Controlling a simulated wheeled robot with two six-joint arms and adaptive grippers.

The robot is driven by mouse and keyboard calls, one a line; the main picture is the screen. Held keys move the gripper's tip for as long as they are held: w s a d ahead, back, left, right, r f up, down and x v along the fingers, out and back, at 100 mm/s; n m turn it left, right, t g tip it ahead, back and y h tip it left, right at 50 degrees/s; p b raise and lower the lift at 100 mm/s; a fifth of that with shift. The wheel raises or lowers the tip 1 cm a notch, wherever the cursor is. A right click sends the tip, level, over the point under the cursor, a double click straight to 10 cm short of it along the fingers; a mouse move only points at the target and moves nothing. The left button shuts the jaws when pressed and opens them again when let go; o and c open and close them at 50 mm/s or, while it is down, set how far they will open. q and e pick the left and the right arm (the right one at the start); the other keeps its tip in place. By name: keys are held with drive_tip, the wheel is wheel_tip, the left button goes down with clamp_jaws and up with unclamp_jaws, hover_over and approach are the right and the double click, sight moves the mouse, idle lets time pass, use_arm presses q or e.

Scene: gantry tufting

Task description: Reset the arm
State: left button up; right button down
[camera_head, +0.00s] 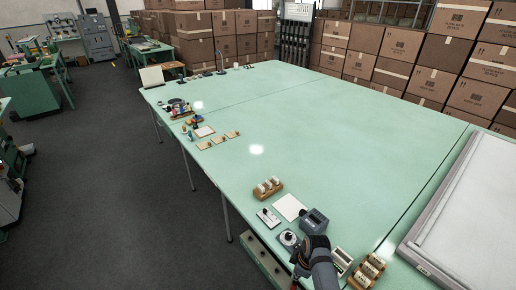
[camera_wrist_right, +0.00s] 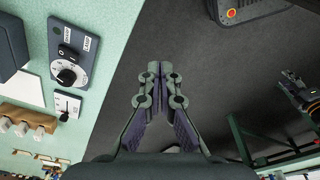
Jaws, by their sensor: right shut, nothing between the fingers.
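My right gripper (camera_wrist_right: 154,72) is shut and empty in the right wrist view. Its two fingertips meet over the dark floor, just off the edge of the green table. In the head view my right arm is at the bottom centre, at the table's near edge, and its fingertips are hard to make out. My left gripper is in neither view. The green table (camera_head: 330,130) fills the middle of the head view. A knob panel (camera_wrist_right: 70,68) and a small switch panel (camera_wrist_right: 67,104) lie left of the gripper in the wrist view, apart from it.
Near my right arm are a wooden rack with white pieces (camera_head: 268,188), a white sheet (camera_head: 289,207) and a grey box (camera_head: 314,221). A large framed white panel (camera_head: 470,205) is at the right. The table's middle is clear. Stacked cartons (camera_head: 400,45) stand behind.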

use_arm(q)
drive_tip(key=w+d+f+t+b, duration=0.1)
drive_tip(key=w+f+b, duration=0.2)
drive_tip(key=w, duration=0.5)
use_arm(e)
drive_tip(key=s+d+f+m+h+b, duration=0.1)
drive_tip(key=s+d+f+m+b, duration=0.15)
drive_tip(key=s+f, duration=0.6)
drive_tip(key=s+d+f+m+b, duration=0.1)
drive_tip(key=s+d+f+m, duration=0.2)
drive_tip(key=f, duration=1)
drive_tip(key=s+d+f+m+h+b, duration=0.1)
drive_tip(key=s+d+f+m+b, duration=0.15)
drive_tip(key=s+f, duration=0.55)
use_arm(q)
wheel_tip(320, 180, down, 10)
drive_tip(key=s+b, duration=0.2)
drive_tip(key=b, duration=0.1)
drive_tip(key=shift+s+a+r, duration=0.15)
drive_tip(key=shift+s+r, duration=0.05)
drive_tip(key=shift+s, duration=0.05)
use_arm(e)
drive_tip(key=s+d+f+m, duration=0.2)
drive_tip(key=s+d+f, duration=0.1)
drive_tip(key=s+f, duration=0.2)
drive_tip(key=s+d+f+m, duration=0.3)
drive_tip(key=s+d+f, duration=0.1)
drive_tip(key=s, duration=0.5)
drive_tip(key=shift+f, duration=0.8)
